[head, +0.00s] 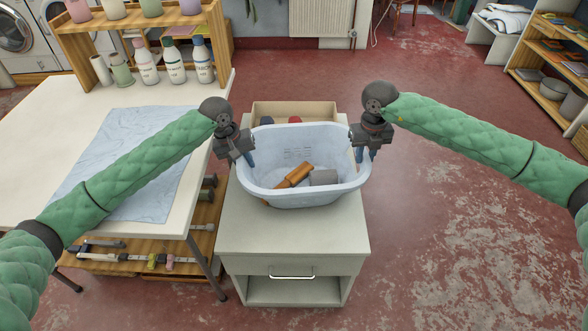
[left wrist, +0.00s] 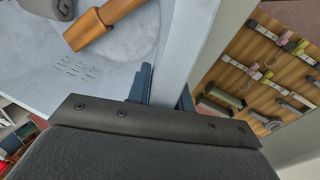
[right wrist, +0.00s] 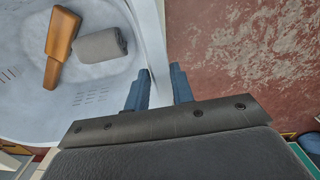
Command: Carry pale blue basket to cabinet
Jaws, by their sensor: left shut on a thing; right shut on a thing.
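The pale blue basket (head: 290,195) is upright over the white cabinet (head: 292,238), towards its far part; I cannot tell whether it rests on the top or is just above it. A brown wooden-looking tool (head: 294,176) and a grey rolled cloth (head: 323,178) lie inside. My left gripper (head: 251,157) is shut on the basket's left rim, and my right gripper (head: 361,154) is shut on its right rim. In the left wrist view (left wrist: 165,85) and the right wrist view (right wrist: 159,88), the fingers straddle the basket wall.
A tan open box (head: 294,110) with red items stands behind the basket. A white table (head: 60,125) with a pale blue cloth (head: 135,160) is to the left, bearing a wooden rack and bottles. Shelves (head: 548,85) stand far right. The red floor at right is clear.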

